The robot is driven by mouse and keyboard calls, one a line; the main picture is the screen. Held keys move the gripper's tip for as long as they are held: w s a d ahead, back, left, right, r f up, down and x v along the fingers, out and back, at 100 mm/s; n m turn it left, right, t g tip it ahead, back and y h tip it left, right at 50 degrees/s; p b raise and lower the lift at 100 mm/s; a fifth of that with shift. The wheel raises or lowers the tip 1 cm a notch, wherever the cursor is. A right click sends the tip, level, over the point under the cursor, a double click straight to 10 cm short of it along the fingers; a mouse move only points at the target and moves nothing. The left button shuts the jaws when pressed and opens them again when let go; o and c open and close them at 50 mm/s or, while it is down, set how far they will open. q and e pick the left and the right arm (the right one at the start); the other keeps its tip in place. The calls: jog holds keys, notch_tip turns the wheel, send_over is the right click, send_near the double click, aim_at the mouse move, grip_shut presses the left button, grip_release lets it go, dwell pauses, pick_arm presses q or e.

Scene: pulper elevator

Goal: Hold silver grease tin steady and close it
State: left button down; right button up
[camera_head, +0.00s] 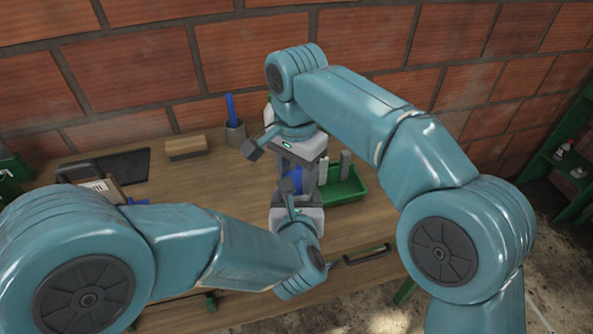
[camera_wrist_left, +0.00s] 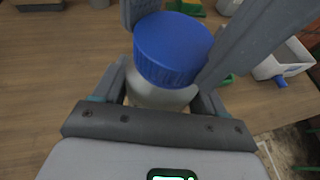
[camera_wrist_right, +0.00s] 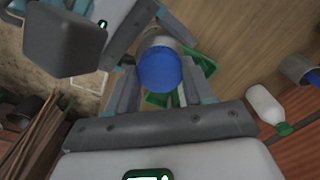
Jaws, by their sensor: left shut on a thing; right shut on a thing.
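The silver grease tin (camera_wrist_left: 150,95) with its blue lid (camera_wrist_left: 173,47) sits between my two grippers. The lid covers the tin's top; whether it is fully down cannot be told. My left gripper (camera_wrist_left: 158,92) is shut on the silver body. My right gripper (camera_wrist_right: 158,82) is shut on the lid from the opposite side; the lid's blue top (camera_wrist_right: 158,68) faces its camera. In the head view the grippers face each other over the bench, and only a little of the blue lid (camera_head: 297,180) shows between them. The silver body is mostly hidden there.
A green tray (camera_head: 345,190) stands on the wooden bench just right of the grippers. Behind are a cup with a blue-handled tool (camera_head: 235,132), a wooden block (camera_head: 186,147) and a white bottle (camera_wrist_right: 265,104). A dark flat pad (camera_head: 118,166) lies to the left.

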jog(key=o, duration=1.2)
jog(key=shift+o, duration=0.2)
jog(key=shift+r, duration=0.15)
jog(key=shift+r, duration=3.6)
